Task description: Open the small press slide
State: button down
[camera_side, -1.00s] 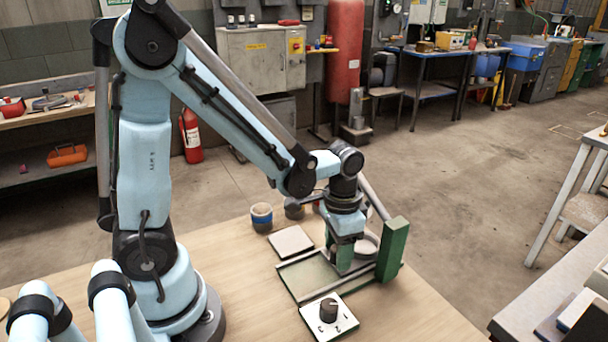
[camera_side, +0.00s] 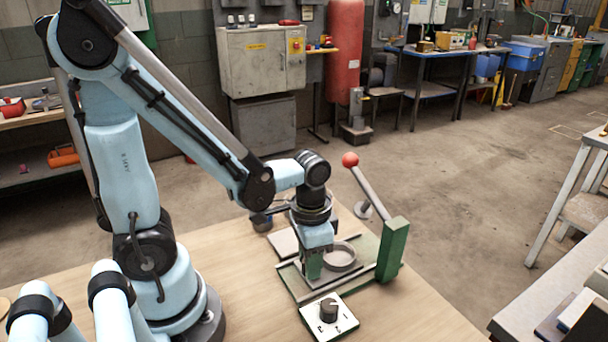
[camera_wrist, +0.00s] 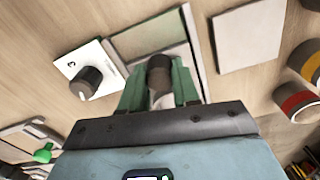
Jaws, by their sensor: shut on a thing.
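The small press has a green base with metal rails (camera_side: 300,287), a green post (camera_side: 393,250) at its right end, and a grey lever with a red ball (camera_side: 350,160). The slide carries a round grey ring (camera_side: 342,257), which stands left of the post and apart from it. My gripper (camera_side: 311,268) is over the left part of the base, just left of the ring. In the wrist view the green fingers (camera_wrist: 161,88) are shut on a dark upright handle (camera_wrist: 160,70). In the side view the fingers hide this handle.
A white panel with a black knob (camera_side: 328,312) lies in front of the press. A pale square plate (camera_side: 283,242) lies behind it. Cups with coloured bands (camera_wrist: 298,103) stand near the plate in the wrist view. The wooden table is clear at front right.

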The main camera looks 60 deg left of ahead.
jog(key=shift+s, duration=1.25)
jog(key=c, duration=0.8)
grip_release()
notch_tip(320, 180, up, 12)
jog(key=w+n+t, duration=0.2)
jog(key=w+t, duration=0.4)
jog(key=t, duration=0.1)
jog(key=shift+w+a+f, duration=0.15)
jog(key=shift+a+f, duration=0.1)
jog(key=shift+f, duration=0.15)
